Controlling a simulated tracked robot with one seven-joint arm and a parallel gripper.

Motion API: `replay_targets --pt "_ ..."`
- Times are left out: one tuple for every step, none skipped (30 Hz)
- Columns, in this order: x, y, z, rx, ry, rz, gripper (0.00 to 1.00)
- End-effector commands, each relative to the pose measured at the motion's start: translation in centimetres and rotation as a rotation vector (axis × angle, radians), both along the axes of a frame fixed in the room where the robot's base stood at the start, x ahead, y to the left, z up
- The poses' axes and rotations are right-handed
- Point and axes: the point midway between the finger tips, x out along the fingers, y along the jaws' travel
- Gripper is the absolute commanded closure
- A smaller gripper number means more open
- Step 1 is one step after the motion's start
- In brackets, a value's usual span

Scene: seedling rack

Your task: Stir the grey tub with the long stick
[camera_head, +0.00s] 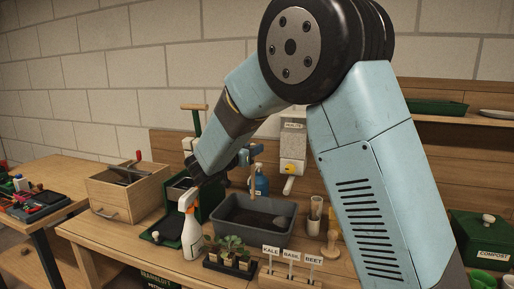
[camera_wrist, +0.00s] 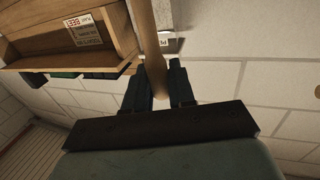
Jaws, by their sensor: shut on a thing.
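The grey tub (camera_head: 276,241) stands on the bench in the middle of the head view, with dark contents (camera_head: 245,217). My gripper (camera_head: 248,156) is above and behind the tub, shut on the long wooden stick (camera_head: 254,176). The stick hangs down roughly upright; its lower end shows near the tub's back rim, and I cannot tell whether it is inside or above the tub. In the wrist view the stick (camera_wrist: 147,40) runs between the two dark fingers of my gripper (camera_wrist: 157,78).
Potted seedlings (camera_head: 230,252) and labelled KALE, BASIL and BEET markers (camera_head: 291,258) are in front. A cup (camera_head: 316,211) stands right. A wooden box (camera_head: 129,192) is left.

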Motion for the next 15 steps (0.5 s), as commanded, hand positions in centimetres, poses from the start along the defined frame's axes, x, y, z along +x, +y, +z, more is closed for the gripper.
replay_targets --pt "0.0 0.0 -0.5 -0.002 0.001 0.0 1.0" --pt "0.0 0.0 -0.7 -0.002 0.001 0.0 1.0" --pt "0.0 0.0 -1.0 -0.001 0.001 0.0 1.0" --pt "0.0 0.0 -1.3 -0.002 0.001 0.0 1.0" --pt "0.0 0.0 -1.5 -0.002 0.001 0.0 1.0" --pt "0.0 0.0 -1.8 -0.001 0.001 0.0 1.0" --pt "0.0 0.0 -2.1 -0.001 0.001 0.0 1.0" --pt "0.0 0.0 -2.3 -0.001 0.001 0.0 1.0" --pt "0.0 0.0 -2.6 -0.001 0.001 0.0 1.0" --pt "0.0 0.0 -2.9 -0.002 0.001 0.0 1.0" --pt "0.0 0.0 -3.1 -0.002 0.001 0.0 1.0" --pt "0.0 0.0 -3.4 -0.001 0.001 0.0 1.0" --pt "0.0 0.0 -3.7 0.0 0.0 0.0 1.0" --pt "0.0 0.0 -3.9 0.0 0.0 0.0 1.0" --pt "0.0 0.0 -4.2 -0.001 0.001 0.0 1.0"
